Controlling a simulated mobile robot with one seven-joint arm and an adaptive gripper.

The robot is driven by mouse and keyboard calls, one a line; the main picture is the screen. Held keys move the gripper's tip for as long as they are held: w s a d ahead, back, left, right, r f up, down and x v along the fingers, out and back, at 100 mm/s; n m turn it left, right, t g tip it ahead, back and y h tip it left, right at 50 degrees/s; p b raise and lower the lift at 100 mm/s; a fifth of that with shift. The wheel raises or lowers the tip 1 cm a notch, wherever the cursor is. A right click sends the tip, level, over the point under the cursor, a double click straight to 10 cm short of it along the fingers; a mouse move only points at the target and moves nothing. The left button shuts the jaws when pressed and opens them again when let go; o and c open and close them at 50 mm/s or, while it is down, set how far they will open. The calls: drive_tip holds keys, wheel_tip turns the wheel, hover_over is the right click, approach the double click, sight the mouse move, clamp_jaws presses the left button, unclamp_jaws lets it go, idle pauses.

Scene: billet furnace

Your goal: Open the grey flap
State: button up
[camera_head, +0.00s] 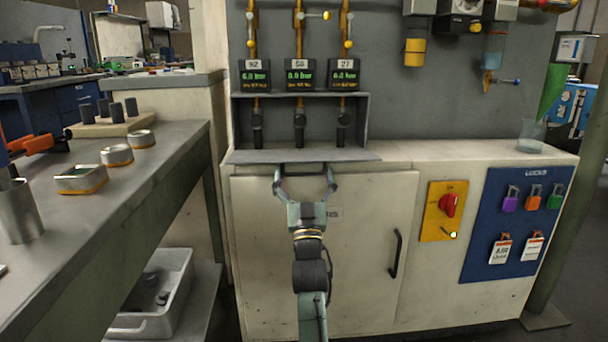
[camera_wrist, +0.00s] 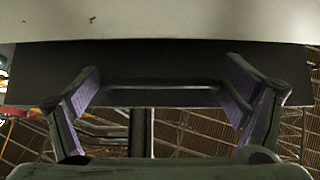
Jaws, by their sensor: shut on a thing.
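The grey flap (camera_head: 225,157) lies about flat along the lower front of a grey open-fronted box on the panel, above the white cabinet doors. The box's inside shows. My gripper (camera_head: 303,172) is under the flap's front edge, fingers pointing up and set wide apart. In the wrist view the flap is a dark panel (camera_wrist: 150,60), with a dark handle bar (camera_wrist: 160,84) running between my two fingers. My gripper is shut on this handle, though the exact contact at its ends is hard to see.
Three gauges (camera_head: 299,75) sit above the box. A red switch (camera_head: 449,204) and a blue lock board (camera_head: 515,222) are at the right. A black door handle (camera_head: 396,254) stands out below. A workbench (camera_head: 125,190) with tins is at the left.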

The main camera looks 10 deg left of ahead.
drive_tip(key=shift+w+a+f, duration=0.15)
drive_tip(key=shift+w+f, duration=0.05)
drive_tip(key=shift+f, duration=0.1)
drive_tip(key=o, duration=1.4)
drive_tip(key=shift+r, duration=0.15)
drive_tip(key=shift+s, duration=0.1)
drive_tip(key=shift+r, duration=0.3)
wheel_tip(320, 180, up, 9)
drive_tip(key=shift+r, duration=0.2)
